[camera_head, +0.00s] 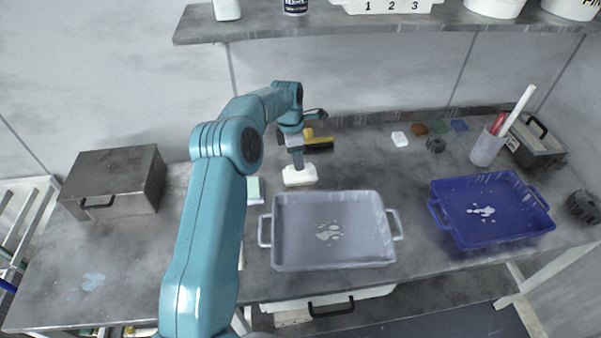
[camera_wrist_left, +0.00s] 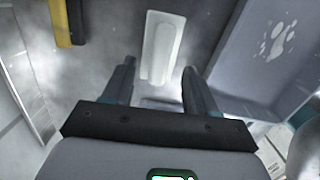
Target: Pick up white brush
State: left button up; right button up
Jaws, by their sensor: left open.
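I cannot tell exactly how high the fingertips are above the brush. My right gripper is not in view.
A blue tray (camera_head: 445,222), a cup (camera_head: 486,150) and a metal box (camera_head: 115,180) stand farther off. A shelf (camera_head: 330,22) runs above the bench.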

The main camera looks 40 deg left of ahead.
aim_at(300, 173)
pick_arm(q)
jog(key=shift+s+f, duration=0.15)
jog(key=shift+f, duration=0.45)
jog(key=f, duration=0.1)
jog(key=f+p, duration=0.1)
jog(key=f, duration=0.1)
jog(key=w+f, duration=0.1)
jog(key=shift+d+f, duration=0.25)
jog(key=shift+f, duration=0.15)
jog(key=shift+s+f, duration=0.15)
jog(key=shift+f, duration=0.3)
jog(key=c, duration=0.7)
